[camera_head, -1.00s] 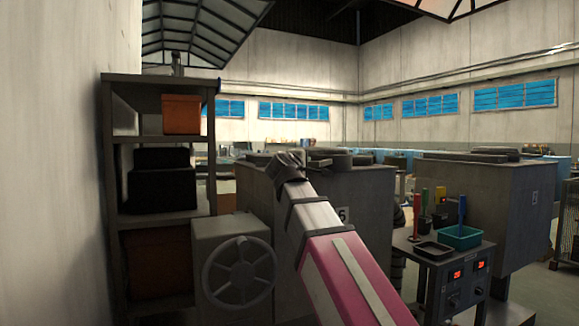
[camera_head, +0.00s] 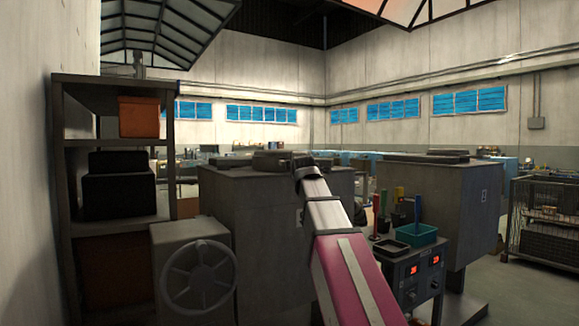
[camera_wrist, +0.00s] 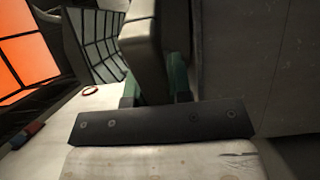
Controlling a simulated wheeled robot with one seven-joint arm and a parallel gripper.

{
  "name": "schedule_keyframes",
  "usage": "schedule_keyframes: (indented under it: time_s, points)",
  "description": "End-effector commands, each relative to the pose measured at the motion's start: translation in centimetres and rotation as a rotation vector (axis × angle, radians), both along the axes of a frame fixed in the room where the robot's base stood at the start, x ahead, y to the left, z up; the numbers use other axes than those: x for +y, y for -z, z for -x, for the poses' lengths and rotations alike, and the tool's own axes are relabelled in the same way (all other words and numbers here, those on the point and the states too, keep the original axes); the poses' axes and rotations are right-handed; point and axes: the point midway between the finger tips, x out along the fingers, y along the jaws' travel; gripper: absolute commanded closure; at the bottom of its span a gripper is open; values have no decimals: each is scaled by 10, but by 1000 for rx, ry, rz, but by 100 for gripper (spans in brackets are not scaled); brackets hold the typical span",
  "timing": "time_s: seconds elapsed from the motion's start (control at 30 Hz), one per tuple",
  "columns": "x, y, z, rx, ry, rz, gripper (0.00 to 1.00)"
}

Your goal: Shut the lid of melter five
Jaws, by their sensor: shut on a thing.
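A large grey box-shaped melter (camera_head: 255,230) stands in the middle of the head view. My arm crosses its front, and its number plate is partly hidden and hard to read. Round dark lid parts (camera_head: 270,161) lie on its top; my wrist hides part of that top. My gripper (camera_wrist: 153,88) has its green fingertips shut on a grey bar-shaped piece (camera_wrist: 145,45) in the wrist view. It looks like a lid's handle, but the lid around it cannot be made out. In the head view the fingertips are hidden behind my wrist at the melter's top.
A second grey melter (camera_head: 430,210) stands to the right. Before it is an instrument cart (camera_head: 418,275) with a teal tray (camera_head: 415,235) and coloured tools. A shelf rack (camera_head: 115,143) and a handwheel unit (camera_head: 195,275) stand left. A wire cage (camera_head: 540,225) is at far right, with open floor before it.

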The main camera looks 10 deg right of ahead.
Motion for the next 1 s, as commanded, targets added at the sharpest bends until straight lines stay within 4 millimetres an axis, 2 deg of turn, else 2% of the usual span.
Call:
schedule_keyframes:
  time_s: [0.1, 0.53, 1.0]
  points:
    - [-13, -1, -17, 0, -41, -2, 100]
    - [-47, -1, -73, 2, -202, -1, 100]
    - [-71, -1, -132, 2, -371, 0, 100]
